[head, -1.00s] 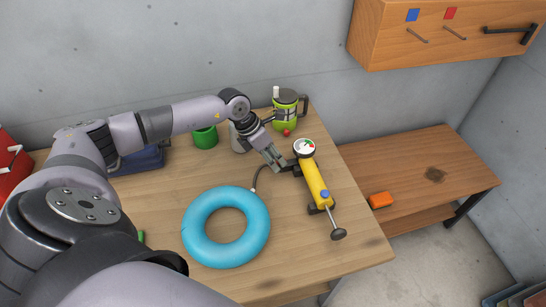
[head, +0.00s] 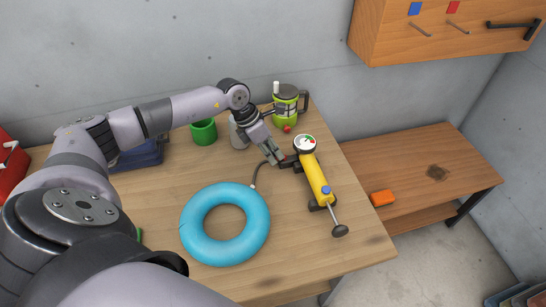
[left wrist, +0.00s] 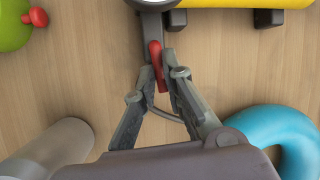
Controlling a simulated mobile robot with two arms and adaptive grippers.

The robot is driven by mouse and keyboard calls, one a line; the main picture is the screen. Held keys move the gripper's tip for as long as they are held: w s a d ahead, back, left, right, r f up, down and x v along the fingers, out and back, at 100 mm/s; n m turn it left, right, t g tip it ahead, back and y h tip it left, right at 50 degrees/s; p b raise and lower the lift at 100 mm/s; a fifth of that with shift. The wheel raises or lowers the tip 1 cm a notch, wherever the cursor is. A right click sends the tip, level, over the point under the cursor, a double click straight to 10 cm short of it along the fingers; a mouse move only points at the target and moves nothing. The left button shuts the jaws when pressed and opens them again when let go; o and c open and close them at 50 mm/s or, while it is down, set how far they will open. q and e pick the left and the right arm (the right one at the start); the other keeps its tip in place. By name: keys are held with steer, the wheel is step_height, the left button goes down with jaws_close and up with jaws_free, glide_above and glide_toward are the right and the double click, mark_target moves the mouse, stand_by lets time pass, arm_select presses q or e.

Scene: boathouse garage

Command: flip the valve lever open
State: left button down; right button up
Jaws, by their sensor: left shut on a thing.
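The yellow pump (head: 315,178) lies on the wooden table (head: 165,200) with its round gauge (head: 305,143) at the far end and its plunger handle at the near end. The red valve lever (left wrist: 156,60) shows in the left wrist view beside the dark fitting below the pump body. My left gripper (head: 279,160) is at this fitting, left of the gauge. In the left wrist view its fingers (left wrist: 163,76) are closed on the lever from both sides. A thin hose (head: 262,171) runs towards the blue swim ring (head: 187,224). My right gripper is not in view.
A green-and-clear jug (head: 286,107) with a red knob stands just behind my gripper. A grey bottle (head: 236,133) and green cup (head: 203,132) stand left of it. An orange block (head: 382,198) lies on the lower bench. A cabinet (head: 440,30) hangs at upper right.

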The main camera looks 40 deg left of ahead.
arm_select(q)
steer(key=shift+w+a+f+m, duration=0.1)
steer(key=shift+f+m, duration=0.05)
steer(key=shift+m, duration=0.15)
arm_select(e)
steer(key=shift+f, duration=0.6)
arm_select(q)
steer(key=c, duration=1.7)
jaws_free()
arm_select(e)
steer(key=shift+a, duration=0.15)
arm_select(q)
steer(key=shift+o, duration=0.2)
steer(key=shift+r, duration=0.25)
steer(key=v, duration=1.1)
steer(key=shift+a+r, duration=0.25)
steer(key=shift+r, duration=0.1)
